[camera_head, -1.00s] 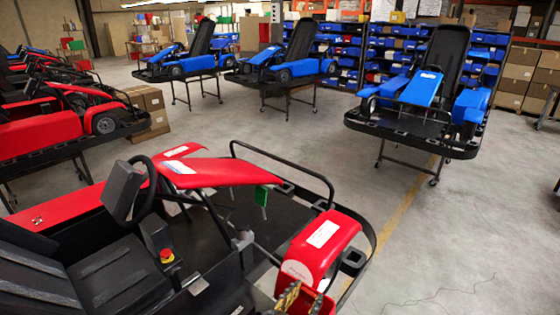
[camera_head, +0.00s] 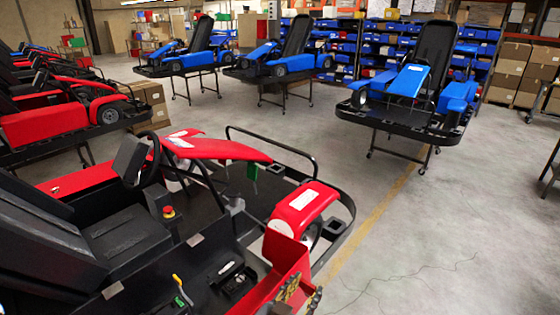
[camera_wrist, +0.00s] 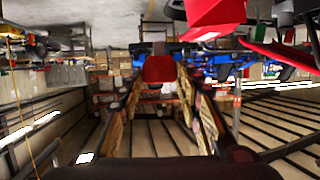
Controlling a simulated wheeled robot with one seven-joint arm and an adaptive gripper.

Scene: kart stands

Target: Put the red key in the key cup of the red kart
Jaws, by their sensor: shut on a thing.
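The red kart (camera_head: 215,148) fills the lower left of the head view, with a black seat, a steering wheel and a red-and-yellow button. My gripper (camera_head: 299,294) is at the bottom edge, by the kart's near red side panel (camera_head: 278,275); its patterned gold finger pads partly show. In the wrist view my gripper (camera_wrist: 158,85) is shut on a red block-like piece (camera_wrist: 159,69), which looks like the red key, held between the fingertips. The key is not clear in the head view. I cannot make out for certain which part of the kart is the key cup.
A black tray-like box (camera_head: 232,278) and a small yellow-and-green item (camera_head: 181,292) are on the kart's near side. Blue karts on stands (camera_head: 405,100) are behind, and more red karts (camera_head: 50,122) at left. The floor (camera_head: 430,230) at right is clear.

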